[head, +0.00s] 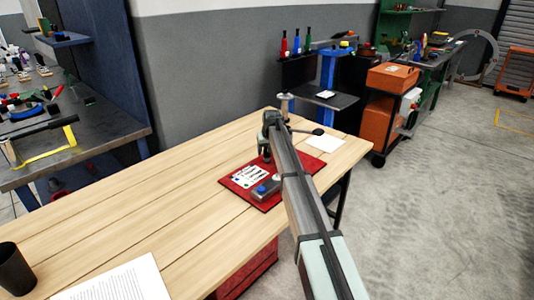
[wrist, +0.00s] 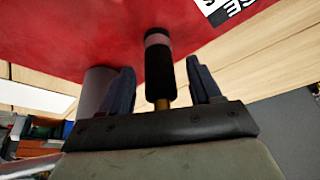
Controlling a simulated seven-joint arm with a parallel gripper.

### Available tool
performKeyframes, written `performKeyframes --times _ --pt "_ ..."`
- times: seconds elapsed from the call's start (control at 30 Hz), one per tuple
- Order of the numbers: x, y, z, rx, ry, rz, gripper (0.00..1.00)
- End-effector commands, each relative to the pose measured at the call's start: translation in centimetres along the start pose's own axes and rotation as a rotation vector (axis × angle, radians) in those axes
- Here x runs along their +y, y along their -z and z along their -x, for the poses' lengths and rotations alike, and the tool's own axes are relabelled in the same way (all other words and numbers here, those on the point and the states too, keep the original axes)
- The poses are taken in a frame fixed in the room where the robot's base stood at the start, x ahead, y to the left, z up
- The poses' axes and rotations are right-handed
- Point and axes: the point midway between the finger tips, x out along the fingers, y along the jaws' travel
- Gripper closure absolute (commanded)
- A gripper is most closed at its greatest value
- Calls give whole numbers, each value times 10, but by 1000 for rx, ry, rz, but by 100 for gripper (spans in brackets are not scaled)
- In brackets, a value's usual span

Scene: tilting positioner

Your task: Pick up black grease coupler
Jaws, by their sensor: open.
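In the wrist view a black cylinder with a pinkish-grey band and a brass-coloured end, which looks like the black grease coupler (wrist: 160,75), lies between the two dark fingers. My gripper (wrist: 163,78) is open, with one finger on each side of it. Narrow gaps show between the coupler and both fingers, so they seem apart from it. In the head view my gripper (head: 267,152) is over the far part of the red mat (head: 233,184) on the wooden table. The coupler cannot be made out there.
A grey cylinder (wrist: 94,92) stands close beside the left finger in the wrist view. White paper (head: 324,143) lies right of the arm. The table's left part (head: 130,215) is mostly clear.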

Motion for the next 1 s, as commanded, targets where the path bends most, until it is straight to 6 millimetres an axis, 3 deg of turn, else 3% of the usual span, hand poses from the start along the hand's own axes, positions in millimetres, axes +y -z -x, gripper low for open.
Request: performKeyframes --times 0.1,0.37,1.0 --pt "0 1 -12 0 0 0 37" --pt "0 0 -13 1 0 0 39" --pt "0 0 -13 1 0 0 98"
